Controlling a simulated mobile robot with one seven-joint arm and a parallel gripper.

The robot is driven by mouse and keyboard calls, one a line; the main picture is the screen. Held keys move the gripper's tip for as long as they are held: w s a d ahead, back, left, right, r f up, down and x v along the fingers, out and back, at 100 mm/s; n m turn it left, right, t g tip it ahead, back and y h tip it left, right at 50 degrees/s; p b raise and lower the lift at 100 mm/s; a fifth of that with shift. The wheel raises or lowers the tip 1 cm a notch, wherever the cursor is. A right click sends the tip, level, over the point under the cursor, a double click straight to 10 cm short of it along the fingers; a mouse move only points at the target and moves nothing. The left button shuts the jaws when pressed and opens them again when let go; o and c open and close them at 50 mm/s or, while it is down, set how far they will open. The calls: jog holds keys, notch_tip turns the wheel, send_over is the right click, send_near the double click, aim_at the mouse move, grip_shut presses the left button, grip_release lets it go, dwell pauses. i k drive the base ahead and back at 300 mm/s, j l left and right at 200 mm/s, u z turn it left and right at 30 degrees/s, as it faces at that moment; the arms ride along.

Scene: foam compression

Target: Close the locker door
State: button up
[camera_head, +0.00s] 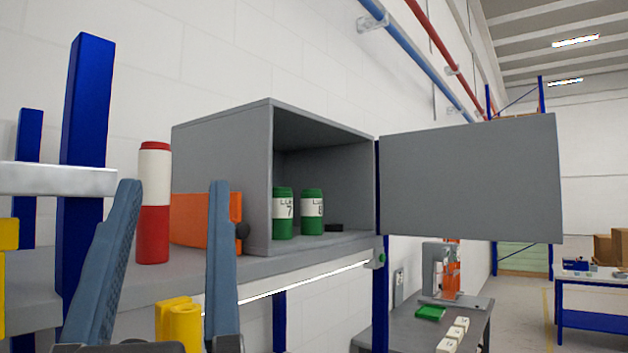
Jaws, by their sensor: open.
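The grey locker (222,172) stands on a shelf against the white wall, its front open. Its door (470,180) is swung wide open to the right, hinged at the locker's right edge. Inside stand two green cans with white labels, a left one (283,228) and a right one (312,226), and a small flat black object (334,227). My gripper (176,200) is open and empty in the left foreground, its two blue-grey fingers pointing up. It is to the left of the locker opening and, in the picture, well apart from the door.
A red-and-white cylinder (154,205) and an orange box (205,222) stand on the shelf (150,288) left of the locker. A yellow object (178,320) shows between my fingers. Blue posts (88,110) rise at left. A workbench (400,335) with a machine stands below the door.

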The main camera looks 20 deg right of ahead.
aim_at(500, 179)
jog(key=k+u, duration=0.1)
jog(key=u, duration=0.6)
jog(key=k+j+u, duration=0.1)
jog(key=u, duration=0.2)
jog(key=l+u, duration=0.15)
jog(key=l, duration=0.25)
jog(key=k+l+u, duration=0.2)
jog(key=l, duration=0.15)
jog(key=l+u, duration=0.15)
jog(key=l, duration=0.2)
jog(key=k+l+u, duration=0.2)
jog(key=l, duration=0.15)
jog(key=k+l, duration=0.2)
jog(key=l, duration=0.3)
jog(key=k+l, duration=0.2)
jog(key=l, duration=0.3)
jog(key=k+l, duration=0.2)
jog(key=l, duration=0.35)
jog(key=k+l, duration=0.2)
jog(key=l, duration=0.3)
jog(key=k+l, duration=0.15)
jog(key=l, duration=0.35)
jog(key=k+l, duration=0.2)
jog(key=l, duration=0.3)
jog(key=k+l, duration=0.2)
jog(key=l, duration=0.3)
jog(key=k+l, duration=0.2)
jog(key=l, duration=0.3)
jog(key=i+l, duration=0.2)
jog(key=i, duration=0.2)
